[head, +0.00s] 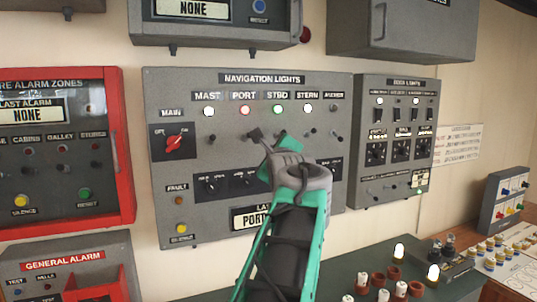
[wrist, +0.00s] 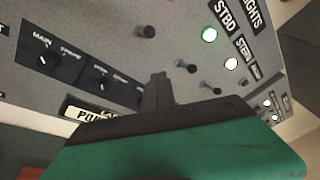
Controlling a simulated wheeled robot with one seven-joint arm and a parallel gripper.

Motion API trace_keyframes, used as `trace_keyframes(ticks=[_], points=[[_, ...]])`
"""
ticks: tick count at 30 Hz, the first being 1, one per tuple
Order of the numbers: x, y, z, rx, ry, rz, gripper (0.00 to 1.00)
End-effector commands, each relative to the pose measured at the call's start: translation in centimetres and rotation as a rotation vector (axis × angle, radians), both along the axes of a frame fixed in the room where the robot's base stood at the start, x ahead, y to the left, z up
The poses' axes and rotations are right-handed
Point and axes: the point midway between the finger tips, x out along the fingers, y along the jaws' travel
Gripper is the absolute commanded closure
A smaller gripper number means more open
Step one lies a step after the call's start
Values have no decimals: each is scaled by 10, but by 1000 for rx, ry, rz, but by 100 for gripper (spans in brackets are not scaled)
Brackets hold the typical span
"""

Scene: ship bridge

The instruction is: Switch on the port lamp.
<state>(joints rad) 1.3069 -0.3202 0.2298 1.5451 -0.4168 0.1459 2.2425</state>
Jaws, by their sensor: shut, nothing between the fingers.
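The navigation lights panel (head: 187,95) hangs on the wall. Its port lamp (head: 244,110) has a bright white centre with a red rim and looks lit. The mast (head: 209,111), starboard (head: 278,109) and stern (head: 308,108) lamps also look lit; the anchor lamp looks dark. My gripper (head: 256,137) is shut and empty, with its tip in front of the toggle row below the port lamp. It hides the port switch in the head view. In the wrist view my gripper (wrist: 159,88) is below a toggle that seems to be the port switch (wrist: 146,31); contact cannot be told.
Beside the row are the starboard toggle (wrist: 185,67) and stern toggle (wrist: 210,88). A red main knob (head: 174,143) is at left. The deck lights panel (head: 395,185) is to the right, the red fire alarm box (head: 122,150) to the left. A console with small parts lies below.

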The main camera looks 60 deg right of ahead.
Motion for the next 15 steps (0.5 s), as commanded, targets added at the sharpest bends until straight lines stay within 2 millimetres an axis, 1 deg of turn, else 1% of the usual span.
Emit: trace_keyframes(ticks=[1, 3, 6, 10, 15], points=[[-10, 10, 1, -5, -1, -4, 100], [-20, 21, 4, -3, -1, -7, 100], [-32, 36, 9, -1, 1, -6, 100], [-41, 47, 14, 1, 1, -6, 100], [-42, 51, 16, 3, 1, -3, 100]])
